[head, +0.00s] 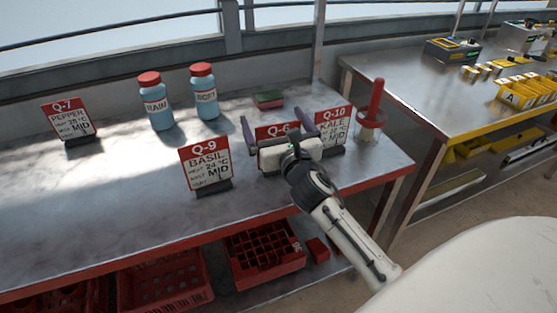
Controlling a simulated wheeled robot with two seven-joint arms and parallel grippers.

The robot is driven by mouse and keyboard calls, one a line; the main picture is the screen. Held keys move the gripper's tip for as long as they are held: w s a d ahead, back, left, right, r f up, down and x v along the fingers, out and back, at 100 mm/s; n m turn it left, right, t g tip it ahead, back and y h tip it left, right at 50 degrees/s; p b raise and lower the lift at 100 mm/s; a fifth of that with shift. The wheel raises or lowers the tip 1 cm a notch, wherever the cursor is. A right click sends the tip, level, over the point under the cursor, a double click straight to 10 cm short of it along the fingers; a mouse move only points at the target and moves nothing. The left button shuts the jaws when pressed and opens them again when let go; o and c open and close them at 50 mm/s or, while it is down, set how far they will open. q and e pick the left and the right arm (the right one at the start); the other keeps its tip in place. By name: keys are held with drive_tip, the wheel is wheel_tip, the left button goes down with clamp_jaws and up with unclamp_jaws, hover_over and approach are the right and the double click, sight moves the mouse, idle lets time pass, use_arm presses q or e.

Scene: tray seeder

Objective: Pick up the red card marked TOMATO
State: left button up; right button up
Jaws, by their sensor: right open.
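A card with a red header marked Q-6 (270,132) stands on the metal table, right of its middle. My right gripper covers its lower part, so its plant name is hidden. No readable card says TOMATO. My right gripper (281,123) is open, its dark fingers spread to either side of the Q-6 card as seen here. I cannot tell whether it touches the card. My left gripper is not in view.
Cards marked BASIL (205,162), KALE (334,128) and PEPPER (71,120) stand nearby. Blue bottles RAW (157,108) and SOFT (204,95), a sponge (268,99) and a red-handled tool (374,108) also stand on the table (90,205). Its front left is clear.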

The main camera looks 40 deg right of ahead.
drive_tip(key=c, duration=1.3)
